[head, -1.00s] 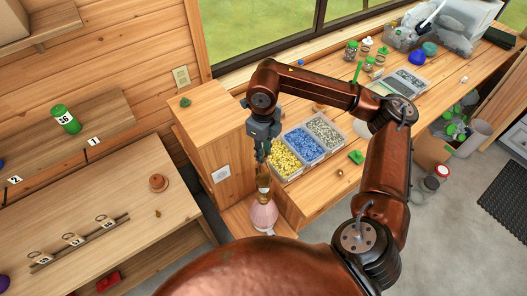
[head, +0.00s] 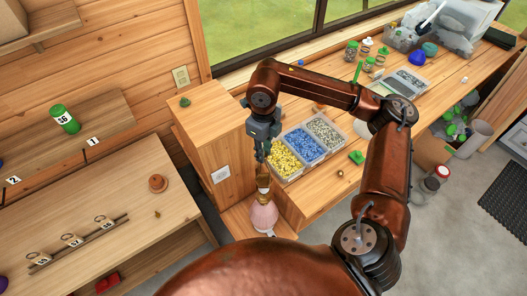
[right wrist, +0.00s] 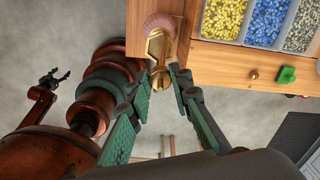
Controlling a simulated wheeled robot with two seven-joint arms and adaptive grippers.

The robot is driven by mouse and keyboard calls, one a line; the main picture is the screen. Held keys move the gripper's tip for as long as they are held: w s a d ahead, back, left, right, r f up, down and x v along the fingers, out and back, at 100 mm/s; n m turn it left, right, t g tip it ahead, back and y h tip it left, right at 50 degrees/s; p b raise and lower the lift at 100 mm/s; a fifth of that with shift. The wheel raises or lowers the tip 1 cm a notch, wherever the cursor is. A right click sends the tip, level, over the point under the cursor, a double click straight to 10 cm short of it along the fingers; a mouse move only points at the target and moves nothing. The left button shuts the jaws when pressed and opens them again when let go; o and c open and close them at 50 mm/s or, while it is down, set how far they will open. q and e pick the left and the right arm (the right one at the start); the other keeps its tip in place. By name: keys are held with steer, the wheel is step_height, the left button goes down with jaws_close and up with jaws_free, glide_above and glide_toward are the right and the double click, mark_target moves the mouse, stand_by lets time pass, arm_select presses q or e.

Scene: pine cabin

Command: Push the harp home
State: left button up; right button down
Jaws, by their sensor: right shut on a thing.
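The lamp has a pink, rounded base (head: 264,217) standing upright on a low wooden surface beside the cabinet. The brass harp (head: 263,182) is above the base, and its looped frame shows in the right wrist view (right wrist: 157,52). My right gripper (head: 262,160) points down over the lamp and is shut on the upper part of the harp. Its green fingers (right wrist: 161,86) reach to the harp in the right wrist view. I cannot tell whether the harp's lower ends are fully seated. My left gripper (right wrist: 56,77) shows only in the right wrist view, with its jaws apart and empty.
A wooden cabinet (head: 205,140) stands close left of the lamp. A divided bin (head: 306,146) of yellow, blue and grey pieces sits on the bench to the right. A left table (head: 110,210) holds a rail with numbered tags.

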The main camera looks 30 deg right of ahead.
steer(key=shift+f, duration=0.25)
steer(key=shift+f+b, duration=4.8)
steer(key=shift+f, duration=1.5)
steer(key=c, duration=1.7)
jaws_free()
steer(key=shift+o, duration=0.2)
step_height(320, 180, up, 12)
steer(key=shift+r, duration=0.1)
